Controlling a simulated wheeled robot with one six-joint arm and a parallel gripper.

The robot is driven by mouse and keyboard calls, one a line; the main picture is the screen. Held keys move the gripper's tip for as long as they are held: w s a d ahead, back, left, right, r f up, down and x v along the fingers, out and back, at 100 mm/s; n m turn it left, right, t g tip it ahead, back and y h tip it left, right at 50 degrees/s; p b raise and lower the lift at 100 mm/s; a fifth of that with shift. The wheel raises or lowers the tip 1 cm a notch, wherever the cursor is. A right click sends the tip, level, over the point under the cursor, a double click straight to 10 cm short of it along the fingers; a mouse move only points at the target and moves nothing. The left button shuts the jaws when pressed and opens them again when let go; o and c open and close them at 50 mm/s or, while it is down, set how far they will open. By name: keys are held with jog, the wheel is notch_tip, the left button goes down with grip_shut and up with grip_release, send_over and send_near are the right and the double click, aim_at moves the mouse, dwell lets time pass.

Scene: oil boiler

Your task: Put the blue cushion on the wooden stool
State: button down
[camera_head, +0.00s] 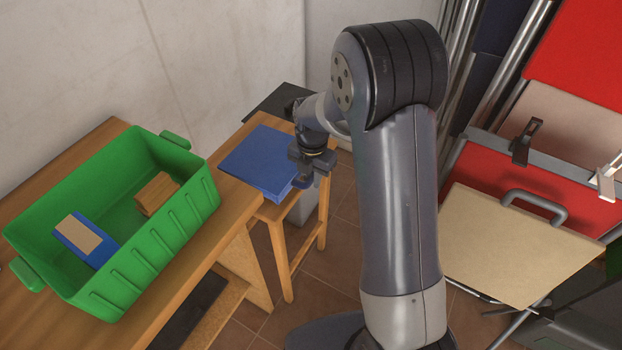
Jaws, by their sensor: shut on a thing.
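The blue cushion (258,161) is a flat blue square at the centre of the view. It lies over the seat of the wooden stool (268,213), which stands just right of the wooden table. My gripper (302,180) is at the cushion's right edge and is shut on it. The arm comes in from the right and hides part of the stool's right side. I cannot tell whether the cushion rests fully on the seat or is held slightly above it.
A green crate (140,262) with a few items inside stands on the wooden table (62,172) at left. A dark flat surface (284,102) is behind the stool by the wall. At right are a beige board (515,245) and red panels (580,50). Tiled floor shows below the stool.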

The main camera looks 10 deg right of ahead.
jog(key=shift+f, duration=0.65)
jog(key=c, duration=1.3)
grip_release()
notch_tip(320, 180, up, 12)
jog(key=shift+p, duration=0.45)
jog(key=shift+f, duration=0.1)
notch_tip(320, 180, down, 12)
jog(key=shift+r+b, duration=0.25)
jog(key=shift+b, duration=0.25)
jog(key=shift+r, duration=2.75)
